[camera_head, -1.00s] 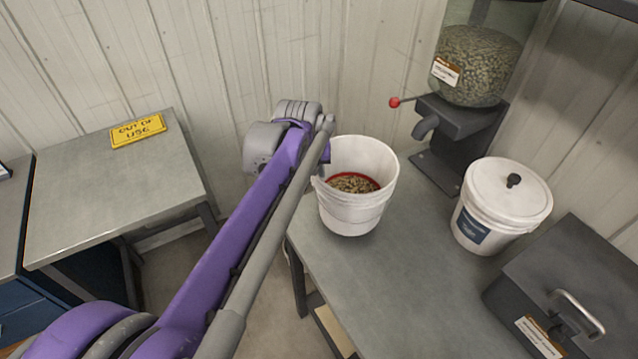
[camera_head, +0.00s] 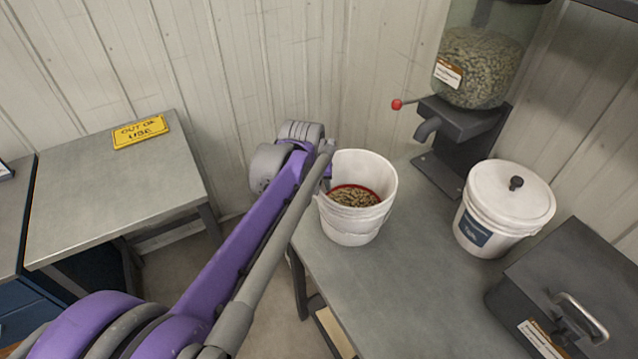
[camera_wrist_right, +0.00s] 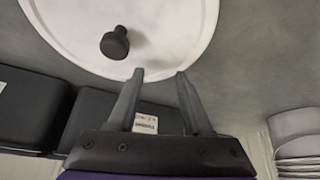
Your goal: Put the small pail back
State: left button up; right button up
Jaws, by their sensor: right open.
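The small pail (camera_head: 352,228) is white, open and upright, with seeds (camera_head: 354,196) and a red ring inside. It is at the near left corner of the grey bench in the head view; I cannot tell whether its base touches the bench. My left gripper (camera_head: 326,176) is at the pail's left rim. Its fingers are mostly hidden, but the pail moves along with it, so it appears shut on the pail. My right gripper (camera_wrist_right: 160,75) is open and empty in the right wrist view, near the white lid (camera_wrist_right: 130,30) of another pail.
A seed hopper (camera_head: 475,65) with a spout and red-knobbed lever stands at the back of the bench (camera_head: 400,300). The lidded white pail (camera_head: 503,208) and a dark box (camera_head: 575,285) are at the right. A yellow sign (camera_head: 140,131) lies on the left table (camera_head: 110,195).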

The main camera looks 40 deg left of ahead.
pick_arm(q)
jog(key=p+v, duration=0.1)
jog(key=v, duration=1.1)
jog(key=shift+r, duration=0.1)
dwell(1.0)
